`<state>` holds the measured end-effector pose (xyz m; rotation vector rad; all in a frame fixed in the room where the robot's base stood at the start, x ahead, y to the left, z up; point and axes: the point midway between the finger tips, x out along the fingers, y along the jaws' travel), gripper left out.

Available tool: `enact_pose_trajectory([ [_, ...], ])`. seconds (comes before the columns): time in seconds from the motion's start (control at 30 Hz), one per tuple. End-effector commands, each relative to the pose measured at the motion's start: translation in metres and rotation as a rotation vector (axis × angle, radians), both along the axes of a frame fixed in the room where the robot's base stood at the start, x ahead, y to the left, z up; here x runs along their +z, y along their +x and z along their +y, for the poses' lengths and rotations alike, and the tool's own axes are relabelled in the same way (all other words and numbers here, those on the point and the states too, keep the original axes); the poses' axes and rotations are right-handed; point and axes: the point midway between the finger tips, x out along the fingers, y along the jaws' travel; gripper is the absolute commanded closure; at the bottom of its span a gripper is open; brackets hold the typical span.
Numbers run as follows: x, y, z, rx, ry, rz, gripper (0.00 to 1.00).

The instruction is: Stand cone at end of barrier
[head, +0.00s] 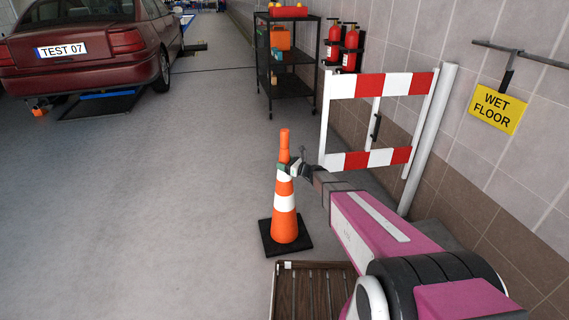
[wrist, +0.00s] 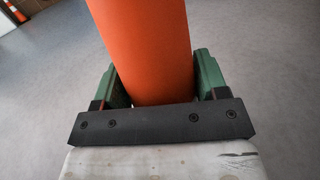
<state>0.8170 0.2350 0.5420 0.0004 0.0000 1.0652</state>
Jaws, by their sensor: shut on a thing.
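The orange and white cone (head: 284,215) stands upright on its black square base on the grey floor, or very close above it; I cannot tell which. My gripper (head: 284,169) is shut on the cone's upper part. In the wrist view the orange cone (wrist: 145,50) sits between the green fingers of my gripper (wrist: 155,80). The red and white barrier (head: 372,120) stands to the right and behind the cone, near the wall. The cone is apart from the barrier's left end. The cone's base is hidden in the wrist view.
A slatted wooden pallet-like item (head: 312,285) lies in front of the cone. A black cart (head: 285,60) with a red toolbox and fire extinguishers (head: 342,47) stand behind. A wet floor sign (head: 497,106) hangs on the right wall. A red car (head: 90,45) is far left.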

Motion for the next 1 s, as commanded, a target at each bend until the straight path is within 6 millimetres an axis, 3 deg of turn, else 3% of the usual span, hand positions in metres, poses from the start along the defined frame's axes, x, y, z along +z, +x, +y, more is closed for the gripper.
enact_pose_trajectory([
  [0.07, 0.000, 0.000, 0.000, 0.001, 0.004, -0.001, 1.00],
  [0.1, -0.002, 0.000, 0.000, 0.000, 0.000, 0.000, 0.24],
  [0.17, -0.002, 0.000, 0.000, 0.000, 0.000, 0.000, 0.08],
  [0.57, 0.001, -0.003, -0.005, -0.001, -0.001, 0.000, 0.08],
  [1.0, 0.001, -0.043, -0.075, -0.001, -0.001, 0.000, 0.08],
])
